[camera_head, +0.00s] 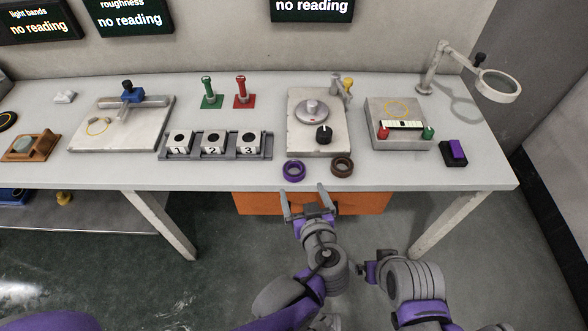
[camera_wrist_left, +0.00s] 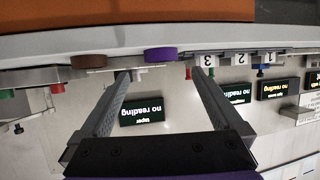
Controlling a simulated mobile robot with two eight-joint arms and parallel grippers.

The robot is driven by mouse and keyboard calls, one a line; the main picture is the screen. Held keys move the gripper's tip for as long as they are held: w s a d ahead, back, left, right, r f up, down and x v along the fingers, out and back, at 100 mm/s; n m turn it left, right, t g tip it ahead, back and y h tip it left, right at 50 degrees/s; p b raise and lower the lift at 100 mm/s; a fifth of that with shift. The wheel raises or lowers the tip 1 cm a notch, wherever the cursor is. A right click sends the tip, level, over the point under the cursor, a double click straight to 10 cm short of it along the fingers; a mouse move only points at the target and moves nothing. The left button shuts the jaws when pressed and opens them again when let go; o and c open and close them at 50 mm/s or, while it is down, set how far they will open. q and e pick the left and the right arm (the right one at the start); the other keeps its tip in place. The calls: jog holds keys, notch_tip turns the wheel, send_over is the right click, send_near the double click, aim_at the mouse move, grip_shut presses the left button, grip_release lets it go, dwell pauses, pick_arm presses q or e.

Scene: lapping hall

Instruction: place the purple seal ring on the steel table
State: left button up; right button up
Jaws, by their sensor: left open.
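The purple seal ring (camera_head: 294,171) lies flat on the steel table (camera_head: 215,177) near its front edge. It also shows in the upside-down left wrist view (camera_wrist_left: 160,54). My left gripper (camera_head: 303,190) is open and empty, just in front of the table's front edge, with its fingers pointing towards the ring. In the left wrist view the purple ring appears beyond and between the fingertips (camera_wrist_left: 158,73), apart from them. My right gripper (camera_head: 371,270) is low in front of the table, partly hidden by its arm, and its jaws are not clear.
A brown ring (camera_head: 342,167) lies just right of the purple one. Behind them stands a lapping plate unit (camera_head: 316,138) with a black knob. A rack of numbered blocks (camera_head: 214,145) is to the left. An orange cabinet (camera_head: 255,203) is under the table. The front strip at left is clear.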

aim_at(293, 165)
pick_arm(q)
jog(key=x, duration=0.4)
jog(key=b+x, duration=0.1)
jog(key=x, duration=0.3)
jog(key=shift+w+a+r, duration=0.15)
jog(key=shift+w, duration=0.15)
jog(key=c, duration=1.3)
